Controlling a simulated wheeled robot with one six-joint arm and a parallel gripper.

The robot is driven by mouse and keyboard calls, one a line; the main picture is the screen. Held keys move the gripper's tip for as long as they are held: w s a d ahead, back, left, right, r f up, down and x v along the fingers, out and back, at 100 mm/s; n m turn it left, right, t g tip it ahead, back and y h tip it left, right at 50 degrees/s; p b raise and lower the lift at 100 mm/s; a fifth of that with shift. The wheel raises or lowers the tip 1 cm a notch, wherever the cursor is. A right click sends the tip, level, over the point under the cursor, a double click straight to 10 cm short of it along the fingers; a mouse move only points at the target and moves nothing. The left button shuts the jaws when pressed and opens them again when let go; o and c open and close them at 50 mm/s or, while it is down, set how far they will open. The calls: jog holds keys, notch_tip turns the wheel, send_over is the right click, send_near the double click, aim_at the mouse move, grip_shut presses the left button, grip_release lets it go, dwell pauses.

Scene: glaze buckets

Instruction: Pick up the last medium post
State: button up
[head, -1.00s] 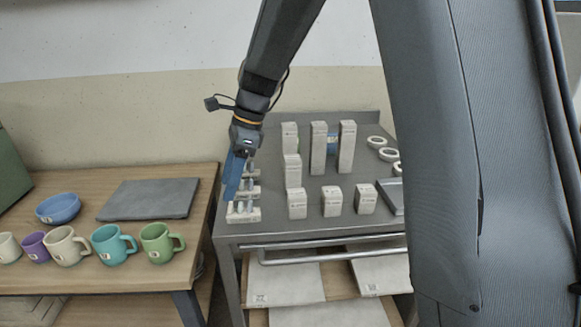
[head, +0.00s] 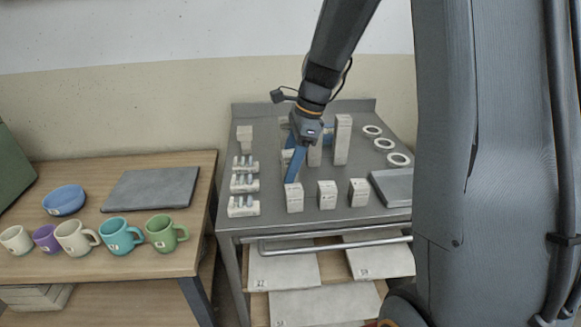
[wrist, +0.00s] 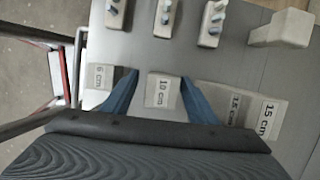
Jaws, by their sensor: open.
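The medium post, a pale block labelled "10 cm" (wrist: 163,91), stands between my gripper's two blue fingers in the wrist view. My gripper (wrist: 158,77) is open, with one finger on each side of this post. I cannot tell whether either finger touches it. In the head view my gripper (head: 293,170) is low over the grey table, and its fingers and wrist hide most of the medium post. A shorter "6 cm" post (wrist: 102,76) stands to the left in the wrist view, and taller "15 cm" posts (wrist: 266,117) stand to the right.
Three short posts (head: 327,194) line the front of the grey table (head: 270,217). Tall posts (head: 342,140) stand behind. Pegged blocks (head: 243,206) and another block (head: 244,138) are at left. White rings (head: 384,144) and a grey tray (head: 391,186) are at right.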

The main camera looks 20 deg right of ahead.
jog(key=shift+p+x, duration=0.3)
jog(key=shift+x, duration=1.25)
grip_shut()
jog(key=shift+r, duration=0.1)
